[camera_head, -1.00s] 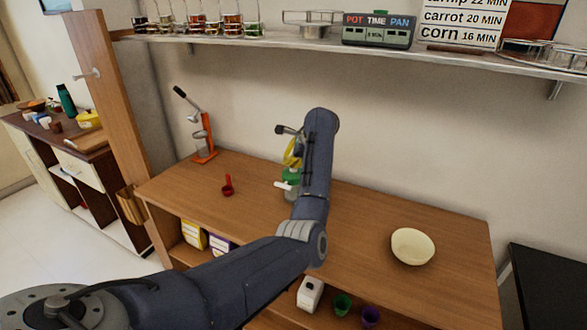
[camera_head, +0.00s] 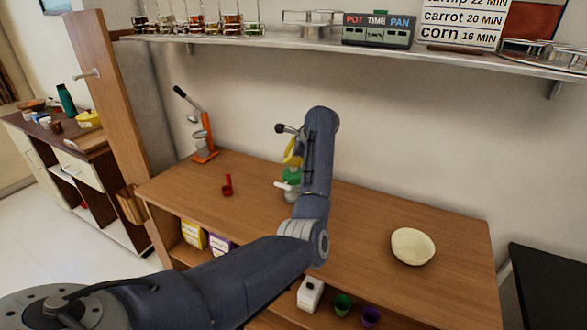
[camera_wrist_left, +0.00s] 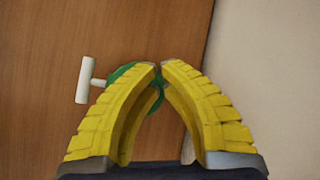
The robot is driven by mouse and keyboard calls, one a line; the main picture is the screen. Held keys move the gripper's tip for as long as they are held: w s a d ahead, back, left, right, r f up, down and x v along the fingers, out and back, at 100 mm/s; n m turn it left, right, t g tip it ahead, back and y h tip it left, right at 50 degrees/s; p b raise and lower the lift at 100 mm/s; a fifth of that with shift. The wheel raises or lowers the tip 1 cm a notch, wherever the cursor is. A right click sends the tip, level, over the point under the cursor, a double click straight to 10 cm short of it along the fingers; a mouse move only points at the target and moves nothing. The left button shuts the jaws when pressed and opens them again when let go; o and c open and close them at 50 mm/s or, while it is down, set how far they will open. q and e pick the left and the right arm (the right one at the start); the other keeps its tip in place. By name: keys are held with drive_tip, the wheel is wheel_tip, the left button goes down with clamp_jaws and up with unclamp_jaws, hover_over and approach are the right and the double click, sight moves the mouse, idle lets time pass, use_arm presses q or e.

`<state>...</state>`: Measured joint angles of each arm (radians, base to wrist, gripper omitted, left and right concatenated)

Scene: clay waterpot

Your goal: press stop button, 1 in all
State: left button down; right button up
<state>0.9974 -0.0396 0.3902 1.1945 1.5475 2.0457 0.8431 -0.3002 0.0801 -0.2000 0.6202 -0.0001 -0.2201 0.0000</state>
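My left arm reaches over the wooden table in the head view. Its yellow-fingered gripper (camera_head: 292,152) points down at the back of the table, partly hidden by the arm. In the left wrist view the fingertips (camera_wrist_left: 159,66) meet and nothing shows held between them. Beneath them is a green round top (camera_wrist_left: 125,74) with a white T-shaped handle (camera_wrist_left: 86,80), on a clear container (camera_head: 291,194) in the head view. I cannot tell whether the fingertips touch it. A grey box labelled POT TIME PAN (camera_head: 378,30) stands on the shelf. No button marked stop is readable. My right gripper is out of view.
A red cup (camera_head: 227,187) and an orange lever press (camera_head: 206,155) stand left of the gripper. A cream bowl (camera_head: 412,246) is at the right. The wall shelf (camera_head: 300,42) holds bottles and pans above. The table between gripper and bowl is clear.

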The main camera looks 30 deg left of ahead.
use_arm(q)
drive_tip(key=shift+r, duration=0.55)
drive_tip(key=shift+r, duration=0.1)
drive_tip(key=shift+r, duration=2.4)
drive_tip(key=shift+a, duration=0.1)
